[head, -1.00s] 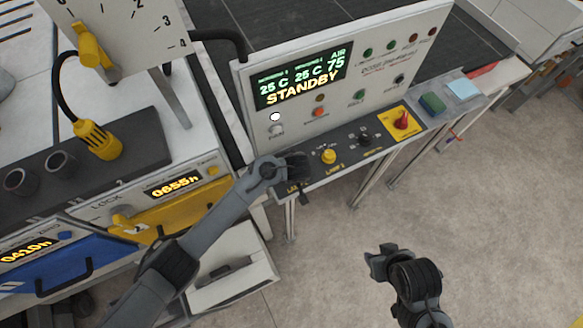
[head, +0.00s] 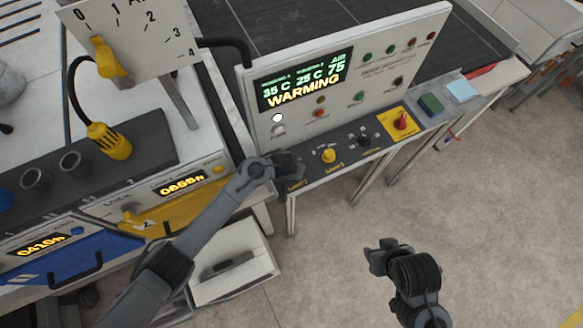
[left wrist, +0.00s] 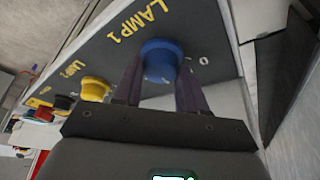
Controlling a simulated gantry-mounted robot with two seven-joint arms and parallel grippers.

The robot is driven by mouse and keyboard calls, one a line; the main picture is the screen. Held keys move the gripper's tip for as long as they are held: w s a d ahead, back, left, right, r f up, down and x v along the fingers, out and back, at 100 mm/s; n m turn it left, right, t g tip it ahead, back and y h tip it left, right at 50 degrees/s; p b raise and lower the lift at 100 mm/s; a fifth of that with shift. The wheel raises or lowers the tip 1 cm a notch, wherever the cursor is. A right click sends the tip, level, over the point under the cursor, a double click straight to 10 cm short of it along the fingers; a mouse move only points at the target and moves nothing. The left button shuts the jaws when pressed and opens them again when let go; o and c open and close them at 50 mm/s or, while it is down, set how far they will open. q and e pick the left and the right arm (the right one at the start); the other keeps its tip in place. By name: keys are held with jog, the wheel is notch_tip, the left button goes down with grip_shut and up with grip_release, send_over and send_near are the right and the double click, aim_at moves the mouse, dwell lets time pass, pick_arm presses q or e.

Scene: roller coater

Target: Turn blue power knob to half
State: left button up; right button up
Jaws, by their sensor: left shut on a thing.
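The blue power knob (left wrist: 160,62) sits on the dark panel strip under the "LAMP 1" label in the left wrist view. My left gripper (left wrist: 160,85) is shut on it, one finger on each side. In the head view my left gripper (head: 288,165) is at the left end of the control panel and hides the blue knob. My right gripper (head: 383,250) hangs over the bare floor, away from the panel. Its finger opening cannot be made out.
A yellow knob (head: 328,155) is just right of my left gripper, then a black knob (head: 364,140) and a red switch on a yellow plate (head: 403,122). The floor in front is free.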

pick_arm(q)
jog(key=o, duration=1)
jog(key=shift+p+v, duration=0.9)
jog(key=shift+v, duration=4.5)
